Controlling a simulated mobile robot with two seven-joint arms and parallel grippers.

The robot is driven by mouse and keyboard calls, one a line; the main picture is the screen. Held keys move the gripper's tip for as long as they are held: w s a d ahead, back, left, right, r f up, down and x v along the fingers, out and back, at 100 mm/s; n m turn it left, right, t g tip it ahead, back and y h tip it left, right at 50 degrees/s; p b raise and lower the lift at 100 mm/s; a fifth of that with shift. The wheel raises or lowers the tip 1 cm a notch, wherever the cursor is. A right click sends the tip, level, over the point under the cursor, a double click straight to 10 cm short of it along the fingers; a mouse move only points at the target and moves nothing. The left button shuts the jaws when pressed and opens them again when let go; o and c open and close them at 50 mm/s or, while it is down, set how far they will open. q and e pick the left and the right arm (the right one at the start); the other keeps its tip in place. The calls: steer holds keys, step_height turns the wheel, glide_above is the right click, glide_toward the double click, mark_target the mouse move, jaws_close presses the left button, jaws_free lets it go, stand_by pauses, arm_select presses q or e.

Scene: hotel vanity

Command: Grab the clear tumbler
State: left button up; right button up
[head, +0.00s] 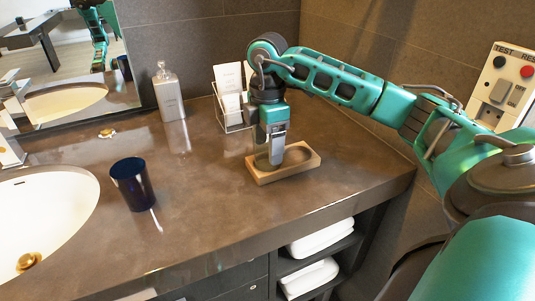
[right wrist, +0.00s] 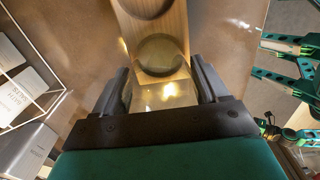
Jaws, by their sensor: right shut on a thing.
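The clear tumbler (right wrist: 163,95) shows in the right wrist view as a see-through shape between my right gripper's fingers (right wrist: 160,78). The right gripper is shut on it. In the head view the right gripper (head: 276,150) points straight down over the wooden tray (head: 290,175), and the tumbler is hard to make out there. The tray has two round recesses and also shows in the right wrist view (right wrist: 183,35). I cannot tell whether the tumbler still touches the tray. My left gripper is not in view.
A dark blue cup (head: 133,186) stands left of the tray, near the white sink (head: 45,215). A soap dispenser (head: 168,95) and a wire rack with cards (head: 232,108) stand at the back. The countertop between cup and tray is clear.

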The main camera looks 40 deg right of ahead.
steer(key=c, duration=0.5)
steer(key=shift+r, duration=0.1)
